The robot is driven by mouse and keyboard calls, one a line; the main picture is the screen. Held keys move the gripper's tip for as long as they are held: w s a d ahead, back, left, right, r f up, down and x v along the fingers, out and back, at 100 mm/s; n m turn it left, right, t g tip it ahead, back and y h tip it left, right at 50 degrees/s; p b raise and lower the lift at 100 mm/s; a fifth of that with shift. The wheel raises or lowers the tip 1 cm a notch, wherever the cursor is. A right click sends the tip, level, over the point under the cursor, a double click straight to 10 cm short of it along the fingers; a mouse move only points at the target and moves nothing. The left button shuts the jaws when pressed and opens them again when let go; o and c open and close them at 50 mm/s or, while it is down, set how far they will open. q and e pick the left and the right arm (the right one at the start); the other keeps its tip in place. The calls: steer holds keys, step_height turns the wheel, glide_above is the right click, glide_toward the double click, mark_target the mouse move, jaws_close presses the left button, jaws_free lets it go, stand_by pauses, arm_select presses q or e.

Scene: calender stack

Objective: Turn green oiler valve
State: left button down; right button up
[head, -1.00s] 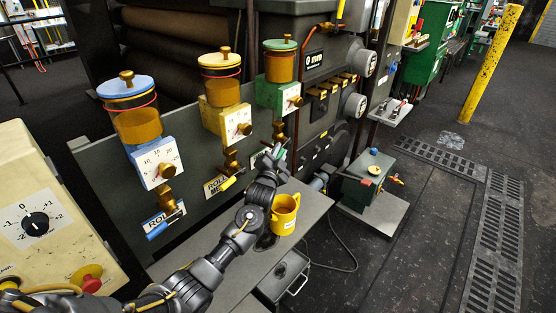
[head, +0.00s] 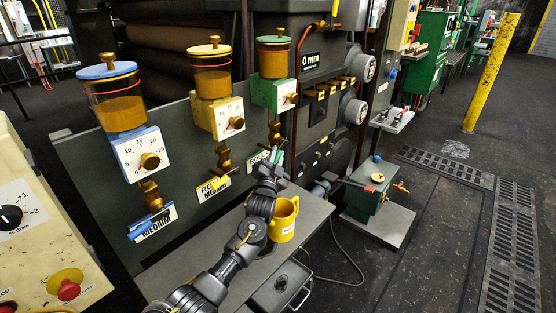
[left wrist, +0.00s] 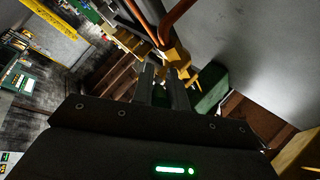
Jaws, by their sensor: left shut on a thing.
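The green oiler stands at the far end of a row of three, with a green-lidded amber jar (head: 273,62) above a green block with a white dial (head: 262,92). Its brass valve (head: 275,132) hangs below. My left gripper (head: 272,165) is at the bottom of this valve, shut on its green handle, which is mostly hidden by the fingers. In the left wrist view, the fingers of my left gripper (left wrist: 162,84) are close together below the brass valve (left wrist: 176,58). My right gripper is in no view.
The yellow oiler (head: 214,75) and blue oiler (head: 118,100) stand left of it. A yellow mug (head: 284,222) sits on the grey shelf (head: 318,208) beside my left arm. A green pump box (head: 370,195) stands beyond on the floor.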

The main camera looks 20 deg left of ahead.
arm_select(q)
steer(key=shift+d+r, duration=0.2)
steer(key=shift+r, duration=0.2)
steer(key=c, duration=1.4)
jaws_free()
steer(key=shift+s, duration=0.1)
steer(key=shift+f, duration=0.25)
steer(key=v, duration=1)
steer(key=shift+s, duration=0.25)
